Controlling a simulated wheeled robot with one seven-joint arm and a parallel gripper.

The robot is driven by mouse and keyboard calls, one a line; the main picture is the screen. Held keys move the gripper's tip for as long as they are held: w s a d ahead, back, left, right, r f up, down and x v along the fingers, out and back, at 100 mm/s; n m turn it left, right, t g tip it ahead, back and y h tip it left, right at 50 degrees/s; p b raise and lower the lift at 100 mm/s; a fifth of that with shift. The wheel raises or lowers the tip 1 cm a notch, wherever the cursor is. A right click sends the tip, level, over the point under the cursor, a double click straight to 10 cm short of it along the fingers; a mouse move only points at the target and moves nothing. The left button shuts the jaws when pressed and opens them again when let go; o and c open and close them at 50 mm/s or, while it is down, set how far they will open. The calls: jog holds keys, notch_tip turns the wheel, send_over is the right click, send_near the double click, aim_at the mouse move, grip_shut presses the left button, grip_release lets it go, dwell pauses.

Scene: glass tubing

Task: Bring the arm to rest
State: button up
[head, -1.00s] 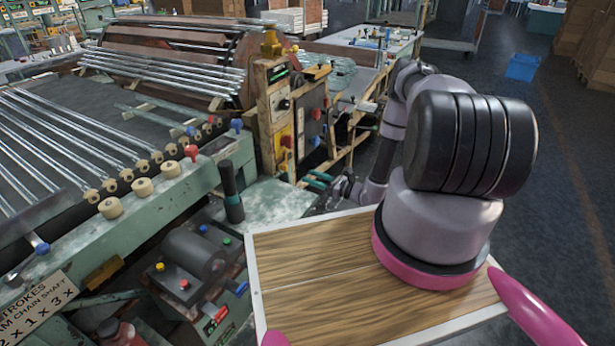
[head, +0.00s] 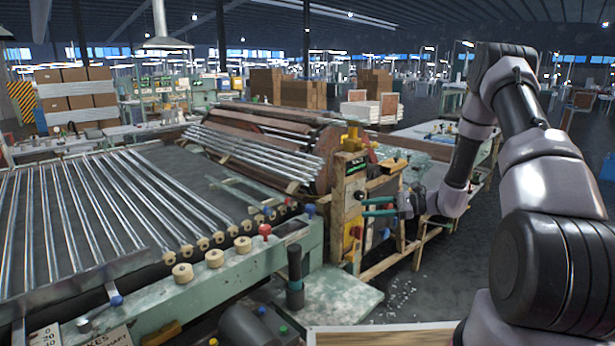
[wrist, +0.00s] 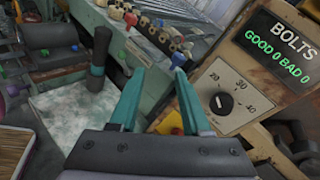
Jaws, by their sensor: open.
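My gripper (head: 364,207) is at the end of my raised arm, right of centre in the head view. Its two teal fingers point left, in front of the control panel (head: 352,192). In the wrist view the fingers of my gripper (wrist: 158,72) are apart with nothing held between them. The panel's display, reading "BOLTS GOOD 0 BAD 0" (wrist: 278,45), and a black dial (wrist: 222,103) are to the right of the fingers there. I cannot tell whether a finger touches the panel.
A green machine bench (head: 240,265) carries long glass tubes (head: 100,195) on the left. A black upright handle (head: 295,275) stands on a pale green ledge (head: 340,300) below the gripper. A wooden roller machine (head: 270,130) is behind. Dark floor (head: 455,275) is open on the right.

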jog(key=s+a+r+n+g+h, duration=0.1)
jog(key=s+r+n+g+h, duration=0.2)
jog(key=s+r, duration=0.5)
jog(key=s+a+r+n+h, duration=0.1)
jog(key=s+r+n+h, duration=0.3)
jog(key=r, duration=0.8)
jog(key=s+d+r+n+t+h, duration=0.2)
jog(key=s+d+r+t+h, duration=0.1)
jog(key=s+r, duration=0.3)
jog(key=s+d+r+n+t+h, duration=0.3)
jog(key=s+r, duration=0.4)
jog(key=s, duration=0.4)
jog(key=shift+s+d+r+t, duration=0.15)
jog(key=shift+s+d+t, duration=0.1)
jog(key=shift+d+t, duration=0.25)
dwell(1.5)
